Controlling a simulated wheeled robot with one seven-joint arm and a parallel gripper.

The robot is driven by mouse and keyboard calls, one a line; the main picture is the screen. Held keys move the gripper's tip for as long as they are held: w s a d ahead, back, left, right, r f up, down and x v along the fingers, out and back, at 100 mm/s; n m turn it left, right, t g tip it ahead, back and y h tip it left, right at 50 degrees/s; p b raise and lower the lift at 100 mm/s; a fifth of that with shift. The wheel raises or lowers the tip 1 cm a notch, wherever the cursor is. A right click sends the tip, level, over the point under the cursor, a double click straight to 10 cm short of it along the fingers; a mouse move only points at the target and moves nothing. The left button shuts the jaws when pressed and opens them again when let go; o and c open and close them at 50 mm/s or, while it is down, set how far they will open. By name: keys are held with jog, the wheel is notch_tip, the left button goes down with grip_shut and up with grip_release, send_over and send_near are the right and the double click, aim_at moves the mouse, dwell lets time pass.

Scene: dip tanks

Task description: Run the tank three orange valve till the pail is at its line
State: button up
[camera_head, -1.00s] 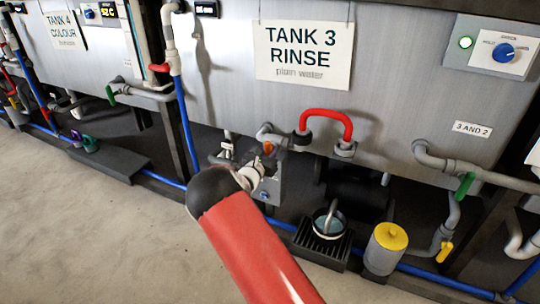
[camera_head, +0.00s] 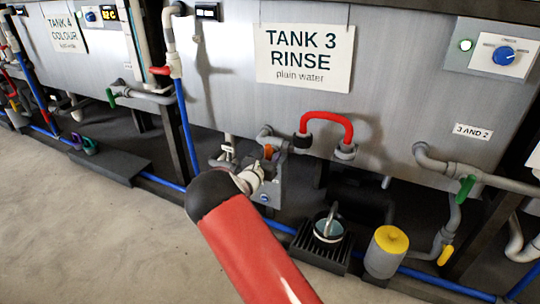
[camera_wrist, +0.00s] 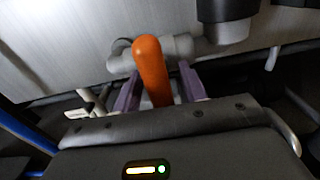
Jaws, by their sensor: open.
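The orange valve handle (camera_head: 268,151) sits on the grey pipe under the TANK 3 RINSE sign (camera_head: 304,52). In the wrist view the orange handle (camera_wrist: 152,70) stands upright between the two purple fingers of my gripper (camera_wrist: 158,84). The fingers are apart, with a gap showing on either side of the handle. In the head view my gripper (camera_head: 259,169) is small and partly hidden by my arm. The pail (camera_head: 328,229) stands on a black grate (camera_head: 305,244) below the tank. Its inside looks bluish-grey; I cannot make out its line or level.
A red hose loop (camera_head: 328,116) is right of the valve. A yellow-topped grey container (camera_head: 386,252) stands right of the pail. A green-handled valve (camera_head: 465,190) and yellow-handled valve (camera_head: 445,255) are farther right.

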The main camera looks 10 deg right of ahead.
jog(key=v, duration=0.7)
jog(key=shift+a, duration=0.1)
jog(key=s+d+r+m+g+p, duration=0.1)
jog(key=s+d+r+m+g, duration=0.5)
jog(key=s+m, duration=0.25)
jog(key=s+d+r+m+g, duration=0.45)
jog(key=s+d+m, duration=0.35)
jog(key=s, duration=0.2)
jog(key=s+a+r+m+y, duration=0.2)
jog(key=s+a+m+y, duration=0.1)
jog(key=s, duration=0.5)
jog(key=s+a+r+m+t+y+p, duration=0.1)
jog(key=s+a+r+m+y, duration=0.2)
jog(key=s, duration=0.5)
jog(key=s+a+r+m+y+p, duration=0.1)
jog(key=s+a+r+m+y, duration=0.2)
jog(key=s+m, duration=0.3)
jog(key=s+y, duration=0.1)
jog(key=s, duration=0.2)
jog(key=shift+a+r+y, duration=0.15)
jog(key=shift+a+y, duration=0.15)
jog(key=shift+a, duration=0.1)
jog(key=shift+t, duration=0.25)
